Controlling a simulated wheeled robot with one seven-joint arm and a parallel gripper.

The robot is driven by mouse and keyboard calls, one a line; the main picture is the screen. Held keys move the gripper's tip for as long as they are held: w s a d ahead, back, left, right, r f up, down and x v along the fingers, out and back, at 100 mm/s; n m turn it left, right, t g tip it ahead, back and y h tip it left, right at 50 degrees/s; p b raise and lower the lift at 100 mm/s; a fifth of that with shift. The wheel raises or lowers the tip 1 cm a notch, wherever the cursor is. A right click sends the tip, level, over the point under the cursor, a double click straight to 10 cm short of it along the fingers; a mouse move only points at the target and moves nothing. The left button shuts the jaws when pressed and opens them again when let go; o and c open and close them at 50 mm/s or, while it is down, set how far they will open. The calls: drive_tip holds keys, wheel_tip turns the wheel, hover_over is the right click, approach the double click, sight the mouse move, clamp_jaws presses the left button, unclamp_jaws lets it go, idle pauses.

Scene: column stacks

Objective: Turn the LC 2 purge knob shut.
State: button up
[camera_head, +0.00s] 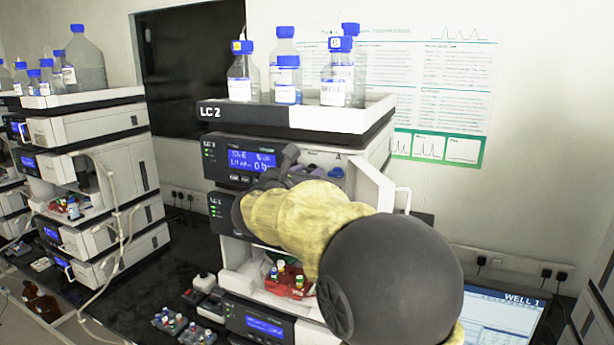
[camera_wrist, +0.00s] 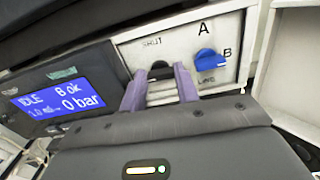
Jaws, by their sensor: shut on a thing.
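The LC 2 stack stands in the middle of the head view, with its name on the top tray (camera_head: 222,110). My gripper (camera_wrist: 157,76) reaches the pump front in the wrist view, and it shows in the head view too (camera_head: 318,169). Its two purple fingers are shut on a dark purge knob (camera_wrist: 160,68) under the word SHUT. The fingers and gripper body hide part of the knob, so its exact angle is unclear. In the head view my arm hides the knob. The display (camera_wrist: 55,95) beside it reads IDLE and 0 bar.
A blue knob (camera_wrist: 210,60) with letters A and B sits right of the purge knob. A white door (camera_head: 372,185) stands open on the right. Bottles (camera_head: 243,75) stand on the top tray. Another stack (camera_head: 95,140) is at left, with a laptop (camera_head: 500,315) at lower right.

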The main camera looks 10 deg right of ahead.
drive_tip(key=shift+f+b, duration=0.15)
drive_tip(key=shift+b, duration=0.2)
drive_tip(key=m+b, duration=0.3)
drive_tip(key=b, duration=0.2)
drive_tip(key=shift+f+b, duration=0.2)
drive_tip(key=shift+b, duration=0.15)
drive_tip(key=m+b, duration=0.5)
drive_tip(key=b, duration=0.2)
drive_tip(key=shift+d+m, duration=0.1)
drive_tip(key=shift+m, duration=0.2)
drive_tip(key=m+b, duration=0.4)
drive_tip(key=b, duration=0.1)
drive_tip(key=m+b, duration=0.3)
drive_tip(key=m, duration=0.1)
drive_tip(key=shift+m, duration=0.4)
drive_tip(key=shift+r, duration=0.1)
drive_tip(key=o, duration=1)
drive_tip(key=shift+s, duration=0.1)
